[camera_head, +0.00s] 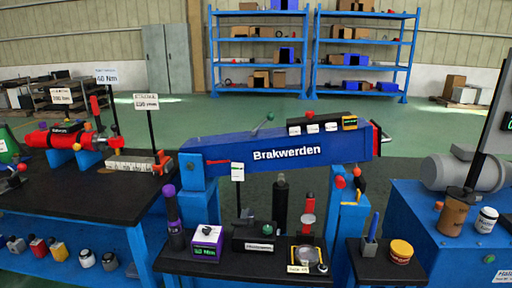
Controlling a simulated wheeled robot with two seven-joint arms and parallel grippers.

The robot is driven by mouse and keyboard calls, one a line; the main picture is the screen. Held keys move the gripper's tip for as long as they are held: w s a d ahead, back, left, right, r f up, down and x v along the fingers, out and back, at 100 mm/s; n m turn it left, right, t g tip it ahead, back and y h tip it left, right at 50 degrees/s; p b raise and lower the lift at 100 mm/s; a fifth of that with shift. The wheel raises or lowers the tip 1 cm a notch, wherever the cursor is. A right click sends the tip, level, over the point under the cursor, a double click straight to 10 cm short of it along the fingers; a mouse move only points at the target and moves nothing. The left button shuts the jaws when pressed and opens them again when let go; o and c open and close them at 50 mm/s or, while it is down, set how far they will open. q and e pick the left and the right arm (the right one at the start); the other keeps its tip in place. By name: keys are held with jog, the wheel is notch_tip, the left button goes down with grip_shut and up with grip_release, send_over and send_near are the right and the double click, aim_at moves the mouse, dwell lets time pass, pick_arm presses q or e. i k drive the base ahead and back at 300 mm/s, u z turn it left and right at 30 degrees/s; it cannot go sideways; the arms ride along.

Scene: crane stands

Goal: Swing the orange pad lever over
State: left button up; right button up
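No part labelled as the orange pad lever can be made out for sure. A small lever with an orange-red tip (357,172) shows by the right blue post, under the right end of the blue beam (230,150) marked "Brakwerden". A red knob (340,182) is just left of it. Another orange knob (88,126) sits on the red cylinder unit (62,136) on the left bench. The size of these parts hides which way any lever lies. Neither of my grippers is in view.
The black table (240,266) below the beam holds a purple-topped bottle (172,212), a purple box (206,242) and several tools. A small stand at right holds a yellow tin (401,251). A blue bench (420,225) with a grey motor (462,172) is far right.

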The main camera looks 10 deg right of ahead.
aim_at(356, 172)
jog(key=k, duration=0.3)
jog(key=z, duration=0.55)
jog(key=i, duration=1.15)
jog(key=u, duration=0.45)
